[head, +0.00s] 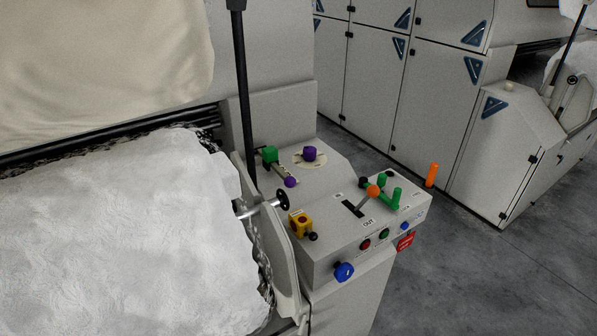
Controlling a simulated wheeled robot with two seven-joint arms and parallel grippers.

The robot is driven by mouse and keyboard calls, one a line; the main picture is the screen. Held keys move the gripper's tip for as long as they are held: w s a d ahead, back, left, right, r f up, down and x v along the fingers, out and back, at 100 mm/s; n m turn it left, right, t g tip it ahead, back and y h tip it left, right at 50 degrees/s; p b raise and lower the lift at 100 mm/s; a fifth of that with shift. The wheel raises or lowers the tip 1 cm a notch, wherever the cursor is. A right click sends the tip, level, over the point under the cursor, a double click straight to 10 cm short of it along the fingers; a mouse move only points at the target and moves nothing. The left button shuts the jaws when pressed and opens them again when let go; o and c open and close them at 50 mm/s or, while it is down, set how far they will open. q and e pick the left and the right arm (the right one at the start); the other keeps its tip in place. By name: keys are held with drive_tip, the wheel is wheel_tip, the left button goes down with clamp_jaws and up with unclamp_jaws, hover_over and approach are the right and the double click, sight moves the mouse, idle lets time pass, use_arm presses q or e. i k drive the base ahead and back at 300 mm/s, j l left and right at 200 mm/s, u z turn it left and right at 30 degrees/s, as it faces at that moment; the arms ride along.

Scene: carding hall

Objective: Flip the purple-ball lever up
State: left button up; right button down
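The lever's purple ball (290,182) is on the left part of the grey control box (330,262) in the head view. Its short dark arm runs from a green block (270,155) down and to the right to the ball. The ball sits lower in the picture than the block. Nothing touches the lever. Neither of my grippers shows in the view.
A purple knob (309,153) on a pale disc is close right of the lever. A black-rimmed handwheel (283,199) is just below the ball. An orange-ball lever (373,190) and green handles (396,197) stand further right. Grey floor (500,270) is open at right.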

sight(290, 182)
drive_tip(key=i+l+u, duration=0.1)
drive_tip(key=l, duration=0.2)
drive_tip(key=i+l+u, duration=0.1)
drive_tip(key=i+l, duration=0.3)
drive_tip(key=l, duration=0.25)
drive_tip(key=i+l+u, duration=0.15)
drive_tip(key=l, duration=0.2)
drive_tip(key=i+l+u, duration=0.1)
drive_tip(key=l, duration=0.25)
drive_tip(key=i+l+u, duration=0.1)
drive_tip(key=l, duration=0.25)
